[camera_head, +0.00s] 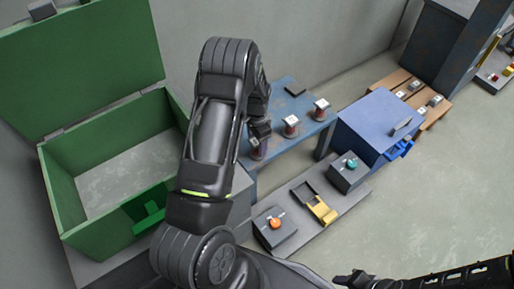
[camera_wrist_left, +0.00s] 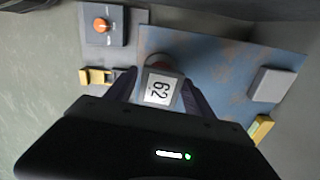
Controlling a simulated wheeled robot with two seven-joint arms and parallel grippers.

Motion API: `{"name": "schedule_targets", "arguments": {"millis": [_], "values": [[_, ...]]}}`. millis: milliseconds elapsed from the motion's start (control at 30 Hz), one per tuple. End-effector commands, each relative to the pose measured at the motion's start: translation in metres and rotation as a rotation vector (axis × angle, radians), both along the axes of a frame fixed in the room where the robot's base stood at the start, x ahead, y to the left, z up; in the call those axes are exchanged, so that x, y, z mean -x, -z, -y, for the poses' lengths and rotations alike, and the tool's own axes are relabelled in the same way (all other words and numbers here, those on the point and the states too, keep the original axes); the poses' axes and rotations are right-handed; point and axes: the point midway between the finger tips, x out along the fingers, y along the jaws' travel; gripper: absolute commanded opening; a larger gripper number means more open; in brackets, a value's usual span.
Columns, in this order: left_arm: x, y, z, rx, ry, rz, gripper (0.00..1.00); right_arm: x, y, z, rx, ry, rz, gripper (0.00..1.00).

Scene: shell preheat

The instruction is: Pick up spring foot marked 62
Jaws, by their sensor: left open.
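The spring foot marked 62 (camera_wrist_left: 159,89) has a white top plate with a black number and stands on a worn blue table (camera_wrist_left: 225,75). In the left wrist view it lies between the two fingers of my left gripper. In the head view my left gripper (camera_head: 258,139) is open and points down over this foot (camera_head: 258,153), which is partly hidden by it. I cannot tell if the fingers touch it. Two more spring feet, a middle one (camera_head: 291,126) and a far one (camera_head: 321,108), stand farther right on the table. My right gripper (camera_head: 354,280) is at the bottom edge; its jaws are unclear.
An open green chest (camera_head: 60,205) stands at the left. In front of the table lies a grey slab with an orange-knob box (camera_head: 274,226), a yellow bracket (camera_head: 321,209) and a teal-knob box (camera_head: 349,171). A blue cabinet (camera_head: 378,122) stands right.

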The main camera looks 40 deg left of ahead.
Motion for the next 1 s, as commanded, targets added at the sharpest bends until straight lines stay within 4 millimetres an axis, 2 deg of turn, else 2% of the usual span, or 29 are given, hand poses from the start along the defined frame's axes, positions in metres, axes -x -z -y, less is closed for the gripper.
{"name": "schedule_targets", "arguments": {"millis": [300,1000], "values": [[0.0001,-0.0002,0.0001,0.0,0.0,0.0,0.62,-0.0001,0.0,0.0,0.0,0.0,0.0,0.36],[0.0001,-0.0002,0.0,0.0,0.0,0.0,0.04,0.0,0.0,0.0,0.0,0.0,0.0,0.36]]}}
